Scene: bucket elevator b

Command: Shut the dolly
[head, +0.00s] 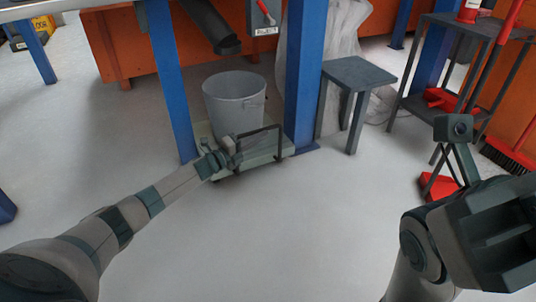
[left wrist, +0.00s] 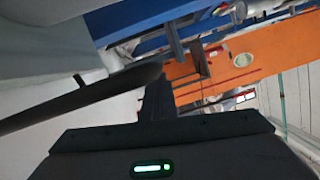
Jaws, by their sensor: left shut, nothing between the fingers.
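The dolly (head: 262,153) is a low, pale green platform standing on the floor between two blue posts. A dark rail (head: 262,131) stands up along its front edge. A grey bucket (head: 233,105) stands upright on the platform. My left gripper (head: 231,147) is shut and empty at the dolly's front, close to the left end of the rail; I cannot tell if they touch. Its dark finger part (left wrist: 156,100) shows in the left wrist view, beside a dark bar (left wrist: 80,106). My right gripper (head: 492,238) is at the lower right, with its fingers not clearly visible.
A dark chute (head: 212,25) hangs above the bucket. Blue posts (head: 304,80) stand on both sides. A grey stool (head: 357,75) is to the right, then a rack (head: 408,80) and a broom (head: 510,153). The floor in front is clear.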

